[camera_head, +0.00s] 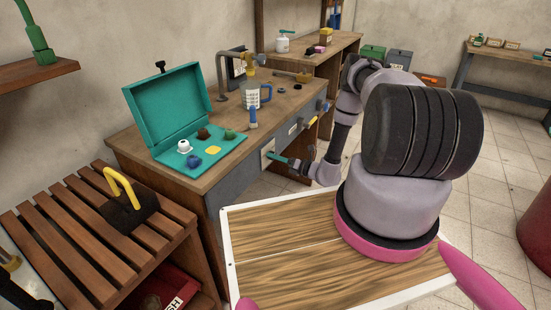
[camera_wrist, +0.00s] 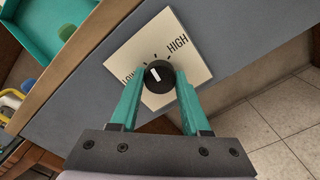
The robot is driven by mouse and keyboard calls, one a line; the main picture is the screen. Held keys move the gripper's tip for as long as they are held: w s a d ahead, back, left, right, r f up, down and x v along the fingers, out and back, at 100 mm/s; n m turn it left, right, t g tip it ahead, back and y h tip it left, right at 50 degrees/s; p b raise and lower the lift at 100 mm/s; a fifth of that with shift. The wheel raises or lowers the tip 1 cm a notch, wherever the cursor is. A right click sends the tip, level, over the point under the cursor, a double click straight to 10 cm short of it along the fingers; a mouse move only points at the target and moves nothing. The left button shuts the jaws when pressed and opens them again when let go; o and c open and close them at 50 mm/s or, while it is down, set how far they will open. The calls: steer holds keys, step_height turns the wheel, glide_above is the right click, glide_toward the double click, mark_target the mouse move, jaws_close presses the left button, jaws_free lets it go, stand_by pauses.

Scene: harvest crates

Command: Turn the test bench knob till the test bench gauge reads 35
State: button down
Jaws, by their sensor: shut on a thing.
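The test bench knob (camera_wrist: 159,76) is a round black dial with a white pointer mark, in the wrist view. It sits on a cream plate (camera_wrist: 190,50) marked LOW and HIGH, on the grey front of the bench. The pointer is between the two words; its exact setting is hard to read. My gripper (camera_wrist: 157,84) has teal fingers shut on the knob, one on each side. In the head view my gripper (camera_head: 279,159) reaches the cream plate on the bench front. I cannot make out the gauge or its reading in either view.
A slatted rack (camera_head: 85,245) with a yellow-handled tool stands at the left.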

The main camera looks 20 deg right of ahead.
stand_by(0.3)
steer(key=shift+c, duration=1.9)
jaws_free()
steer(key=shift+s+d, duration=0.1)
steer(key=shift+d, duration=0.05)
steer(key=v, duration=1)
steer(key=shift+s+d, duration=0.15)
steer(key=shift+s, duration=0.05)
